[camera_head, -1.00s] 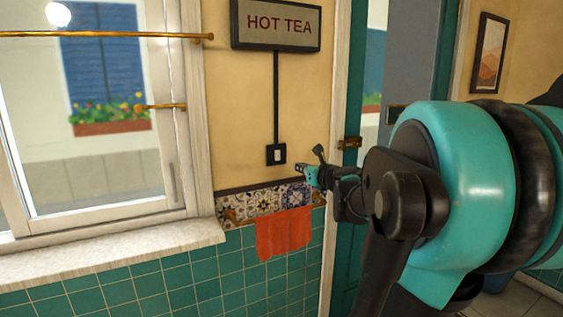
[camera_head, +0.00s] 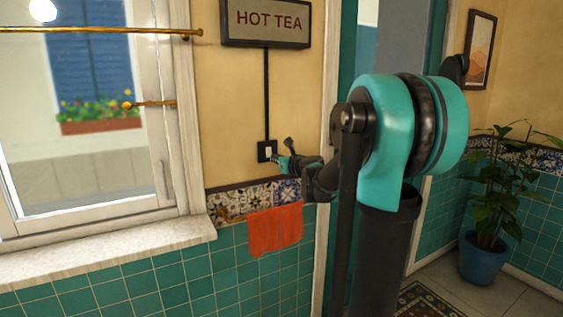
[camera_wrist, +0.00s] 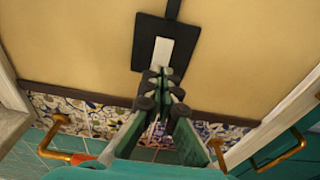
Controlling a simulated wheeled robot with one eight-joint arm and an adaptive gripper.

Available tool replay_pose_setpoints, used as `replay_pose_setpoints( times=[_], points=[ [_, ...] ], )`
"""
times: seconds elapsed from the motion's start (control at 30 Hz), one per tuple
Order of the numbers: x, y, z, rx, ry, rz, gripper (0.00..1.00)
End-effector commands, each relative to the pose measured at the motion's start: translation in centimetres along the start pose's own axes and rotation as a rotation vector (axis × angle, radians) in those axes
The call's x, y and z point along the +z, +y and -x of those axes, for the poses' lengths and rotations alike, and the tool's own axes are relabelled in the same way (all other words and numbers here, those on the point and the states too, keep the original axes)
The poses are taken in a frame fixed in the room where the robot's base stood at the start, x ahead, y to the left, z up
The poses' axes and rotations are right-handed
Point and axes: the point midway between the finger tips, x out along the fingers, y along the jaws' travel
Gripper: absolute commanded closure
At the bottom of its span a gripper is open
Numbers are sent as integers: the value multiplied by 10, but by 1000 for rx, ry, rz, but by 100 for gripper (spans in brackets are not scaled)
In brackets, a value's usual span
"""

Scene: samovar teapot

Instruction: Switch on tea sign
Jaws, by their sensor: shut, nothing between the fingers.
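The "HOT TEA" sign (camera_head: 266,22) hangs on the yellow wall, its panel grey and looking unlit. A black conduit (camera_head: 266,95) runs down from it to a black switch plate with a white rocker (camera_head: 267,151). In the wrist view the white rocker (camera_wrist: 158,52) sits on the dark plate (camera_wrist: 138,55). My gripper (camera_head: 279,160) is at the lower right of the switch in the head view. In the wrist view my gripper (camera_wrist: 160,75) is shut and empty, its tips overlapping the plate's lower part just below the rocker. I cannot tell whether they touch it.
An orange towel (camera_head: 276,228) hangs below on a rail under patterned tiles. A window with a stone sill (camera_head: 110,248) is at left. A door frame stands right of the switch, and a potted plant (camera_head: 485,260) at far right.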

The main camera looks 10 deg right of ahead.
Motion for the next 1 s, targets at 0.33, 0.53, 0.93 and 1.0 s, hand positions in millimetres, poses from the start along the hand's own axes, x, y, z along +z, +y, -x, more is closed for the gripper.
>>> replay_pose_setpoints(
  times=[0.33, 0.53, 0.93, 1.0],
  points=[
    [0, 0, -25, 0, 0, 0, 100],
    [0, 0, -25, 0, 0, 0, 100],
    [-2, 0, -32, 0, 0, 0, 100],
    [-2, 0, -32, 0, 0, 0, 100]
  ],
)
